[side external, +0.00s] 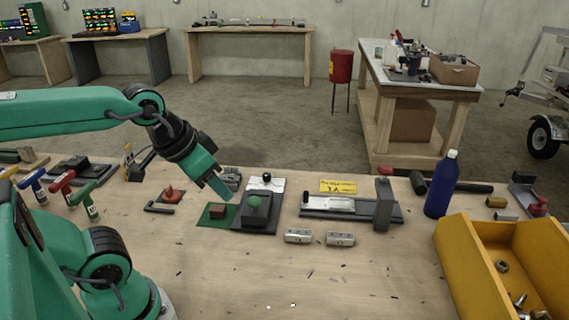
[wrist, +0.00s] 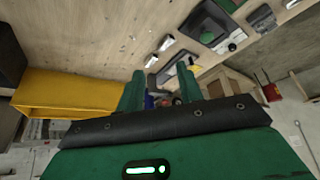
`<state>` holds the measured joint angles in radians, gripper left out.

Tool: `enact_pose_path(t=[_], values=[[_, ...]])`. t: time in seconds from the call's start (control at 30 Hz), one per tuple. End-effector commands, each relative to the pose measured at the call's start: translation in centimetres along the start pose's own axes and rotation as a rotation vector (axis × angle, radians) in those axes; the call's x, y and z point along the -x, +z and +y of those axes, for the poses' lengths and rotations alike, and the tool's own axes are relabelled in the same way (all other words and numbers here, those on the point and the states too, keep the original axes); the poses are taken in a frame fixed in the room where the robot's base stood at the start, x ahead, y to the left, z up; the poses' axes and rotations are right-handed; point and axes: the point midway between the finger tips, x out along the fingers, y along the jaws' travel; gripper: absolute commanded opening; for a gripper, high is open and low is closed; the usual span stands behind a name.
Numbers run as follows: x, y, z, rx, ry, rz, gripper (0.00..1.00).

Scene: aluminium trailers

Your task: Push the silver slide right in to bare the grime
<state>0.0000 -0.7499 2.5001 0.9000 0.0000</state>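A bright silver slide piece (side external: 330,203) lies along a long dark base (side external: 365,213) right of centre, with a grey post (side external: 383,205) topped in red at its right end. Another silver plate (side external: 272,182) with a black knob sits behind a dark block (side external: 257,217) with a green knob (side external: 254,202); I cannot tell which is the task's slide. No grime can be made out. My gripper (side external: 222,190) hangs left of the green-knobbed block, above a green mat (side external: 212,219) with a brown block. In the wrist view its green fingers (wrist: 161,90) are apart, with nothing held.
Two small silver blocks (side external: 298,236) (side external: 340,239) lie in front of the long base. A blue bottle (side external: 441,185) and a yellow bin (side external: 490,240) stand at right. A red-knobbed tool (side external: 170,195) lies left of my gripper. The front middle of the bench is mostly clear.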

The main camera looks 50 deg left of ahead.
Motion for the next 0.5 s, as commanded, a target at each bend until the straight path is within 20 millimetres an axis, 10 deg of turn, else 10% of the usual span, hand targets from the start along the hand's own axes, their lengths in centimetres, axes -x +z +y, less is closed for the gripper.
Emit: enact_pose_path(t=[0.5], values=[[-0.3, -2.9, -0.4, 0.016, -0.007, -0.045, 0.38]])
